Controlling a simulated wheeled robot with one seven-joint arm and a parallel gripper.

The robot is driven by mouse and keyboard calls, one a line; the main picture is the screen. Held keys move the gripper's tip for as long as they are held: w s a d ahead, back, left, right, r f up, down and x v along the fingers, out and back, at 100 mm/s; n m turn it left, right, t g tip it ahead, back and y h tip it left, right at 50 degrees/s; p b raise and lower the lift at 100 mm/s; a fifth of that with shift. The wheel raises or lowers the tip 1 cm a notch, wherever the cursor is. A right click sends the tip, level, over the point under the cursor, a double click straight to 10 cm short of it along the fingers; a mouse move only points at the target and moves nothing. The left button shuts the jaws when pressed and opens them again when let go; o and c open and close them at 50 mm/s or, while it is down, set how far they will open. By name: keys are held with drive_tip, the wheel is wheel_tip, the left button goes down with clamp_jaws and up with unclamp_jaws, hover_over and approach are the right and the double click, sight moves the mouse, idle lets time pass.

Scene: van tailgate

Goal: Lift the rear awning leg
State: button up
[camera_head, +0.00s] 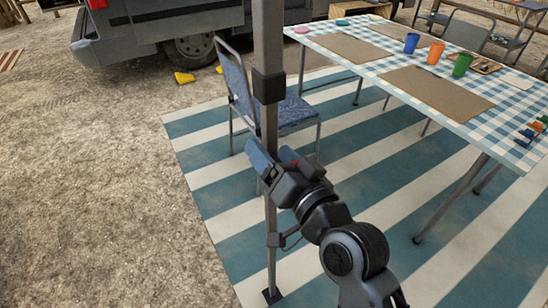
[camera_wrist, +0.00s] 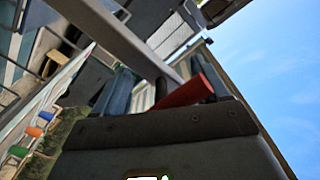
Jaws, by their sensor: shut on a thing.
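The awning leg (camera_head: 269,120) is a grey upright pole with a black collar (camera_head: 269,87). Its dark foot plate (camera_head: 272,295) is at the mat's left edge; I cannot tell whether it touches the ground. My gripper (camera_head: 266,163) is shut on the leg below the collar. The wrist view shows the leg (camera_wrist: 115,35) running diagonally into the space between my fingers (camera_wrist: 148,90). A red part (camera_wrist: 190,93) shows beside the right finger. My gripper hides the stretch of leg that it holds.
A blue folding chair (camera_head: 240,82) stands close behind the leg. A table (camera_head: 395,62) with a checked cloth, cups and placemats stands to the right on the striped mat (camera_head: 350,160). A van (camera_head: 160,25) with yellow wheel chocks (camera_head: 184,78) is behind. Bare ground lies left.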

wheel_tip(320, 180, up, 6)
drive_tip(key=p, duration=0.3)
drive_tip(key=shift+r+p, duration=0.15)
drive_tip(key=shift+p, duration=0.15)
drive_tip(key=shift+r, duration=0.1)
drive_tip(key=o, duration=1.4)
drive_tip(key=shift+d, duration=0.1)
drive_tip(key=shift+s+d+f, duration=0.2)
drive_tip(key=shift+s, duration=0.1)
drive_tip(key=b+v, duration=0.1)
drive_tip(key=v, duration=0.6)
drive_tip(key=shift+r+b, duration=0.1)
drive_tip(key=shift+b, duration=0.2)
